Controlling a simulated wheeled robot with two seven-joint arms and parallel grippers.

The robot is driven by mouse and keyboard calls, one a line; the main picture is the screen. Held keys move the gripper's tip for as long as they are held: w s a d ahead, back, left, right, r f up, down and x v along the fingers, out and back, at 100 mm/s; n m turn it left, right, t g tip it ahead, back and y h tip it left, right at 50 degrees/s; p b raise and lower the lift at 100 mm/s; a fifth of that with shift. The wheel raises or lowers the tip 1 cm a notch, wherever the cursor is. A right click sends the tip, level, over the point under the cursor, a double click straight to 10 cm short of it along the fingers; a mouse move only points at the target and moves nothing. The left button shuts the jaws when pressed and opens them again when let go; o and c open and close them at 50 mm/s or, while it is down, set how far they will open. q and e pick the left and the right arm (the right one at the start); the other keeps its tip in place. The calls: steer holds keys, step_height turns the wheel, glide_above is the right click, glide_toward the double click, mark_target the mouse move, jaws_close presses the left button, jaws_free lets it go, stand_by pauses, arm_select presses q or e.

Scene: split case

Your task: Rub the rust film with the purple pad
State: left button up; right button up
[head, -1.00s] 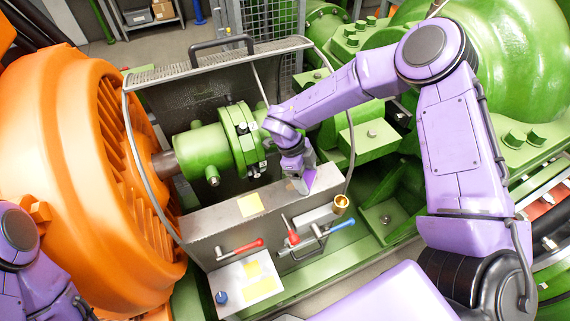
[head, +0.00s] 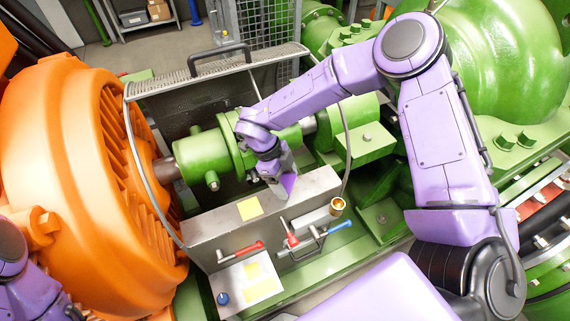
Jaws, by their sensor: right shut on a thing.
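My right gripper (head: 277,183) reaches down at the top of the grey metal box, in front of the green coupling. It is shut on the purple pad (head: 289,185), which shows as a small purple piece at its fingertips. The pad is at the box's top face; I cannot tell whether it touches. I cannot make out the rust film; the gripper and pad may cover it. Part of my left arm shows at the lower left edge, with its gripper (head: 75,308) too cut off to read.
The grey box (head: 205,225) carries a yellow label, red (head: 247,248) and blue levers and a brass cup (head: 337,206). A raised mesh guard (head: 215,62) with a black handle stands behind the green coupling (head: 203,155). The orange motor (head: 75,190) fills the left.

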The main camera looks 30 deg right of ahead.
step_height(320, 180, up, 2)
steer(key=shift+r+p, duration=0.1)
steer(key=shift+p, duration=0.55)
steer(key=shift+r+p, duration=0.65)
steer(key=shift+r, duration=0.4)
steer(key=shift+f, duration=0.1)
